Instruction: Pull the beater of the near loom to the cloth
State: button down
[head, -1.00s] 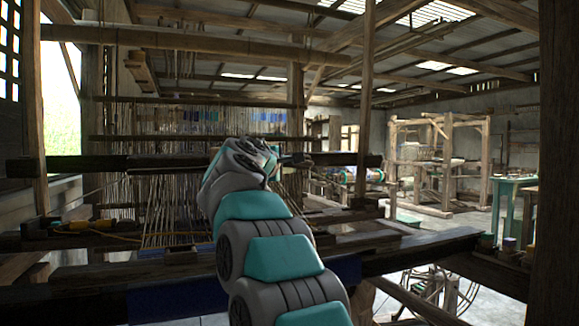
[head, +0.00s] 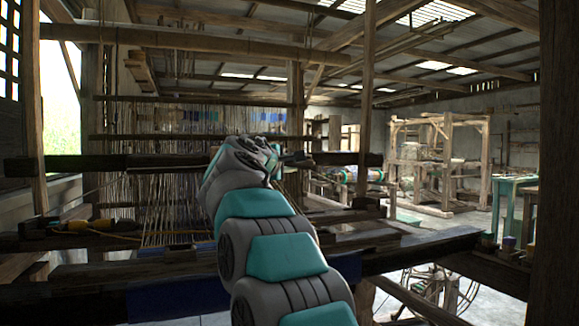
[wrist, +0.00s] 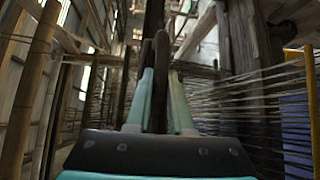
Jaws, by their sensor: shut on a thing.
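The beater (head: 70,166) of the near loom is a dark horizontal wooden bar that crosses the left half of the head view, between two wooden uprights. My arm covers part of it. In the wrist view my gripper (wrist: 157,50) is shut on a dark wooden bar (wrist: 154,14), which stands upright in that picture and fits the beater. The fingers lie on either side of it. In the head view my gripper's fingers are hidden behind my wrist. Blue cloth (head: 172,301) shows on the dark front beam, nearer than the beater and apart from it.
Pale warp threads (head: 165,215) run behind and below the beater. A yellow-handled item (head: 85,226) lies on the left side beam. A wooden post (head: 558,130) stands close on the right. Another loom frame (head: 440,165) and a green table (head: 508,205) stand farther right, with open floor between.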

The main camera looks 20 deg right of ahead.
jog(key=c, duration=1.6)
grip_release()
jog(key=s, duration=0.4)
jog(key=s+r+b, duration=0.1)
jog(key=s, duration=0.4)
jog(key=s+r+b, duration=0.1)
jog(key=s, duration=0.4)
jog(key=shift+s, duration=0.25)
jog(key=c, duration=0.8)
grip_release()
jog(key=shift+w+f, duration=0.15)
jog(key=shift+f, duration=0.05)
jog(key=shift+b+v, duration=0.35)
jog(key=shift+v, duration=3.6)
